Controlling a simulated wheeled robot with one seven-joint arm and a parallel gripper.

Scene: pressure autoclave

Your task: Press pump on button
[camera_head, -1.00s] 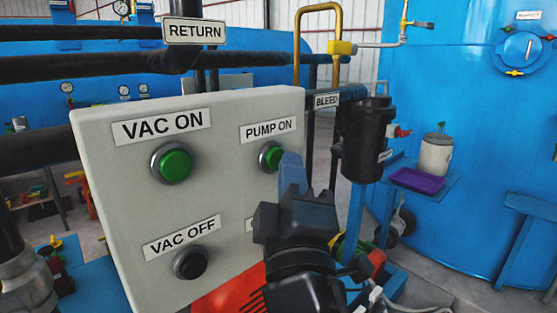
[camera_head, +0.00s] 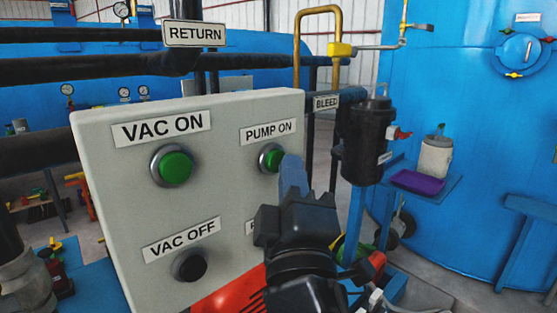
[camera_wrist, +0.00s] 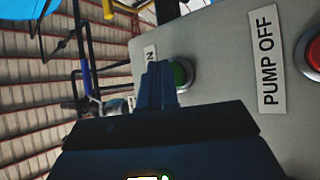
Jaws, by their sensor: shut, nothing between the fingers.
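The green pump on button (camera_head: 273,160) sits in a silver ring under the "PUMP ON" label (camera_head: 268,131) on the grey control panel. In the wrist view the green button (camera_wrist: 181,74) shows just right of the fingertips, partly hidden by them. My gripper (camera_head: 292,160) is shut and empty. Its blue fingertips overlap the button's right edge in the head view; I cannot tell whether they touch it.
The grey panel (camera_head: 110,200) also carries a green "VAC ON" button (camera_head: 176,167) and a black "VAC OFF" button (camera_head: 190,265). A "PUMP OFF" label (camera_wrist: 268,60) and red button (camera_wrist: 313,50) show in the wrist view. A black cylinder (camera_head: 366,145) stands right of the panel.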

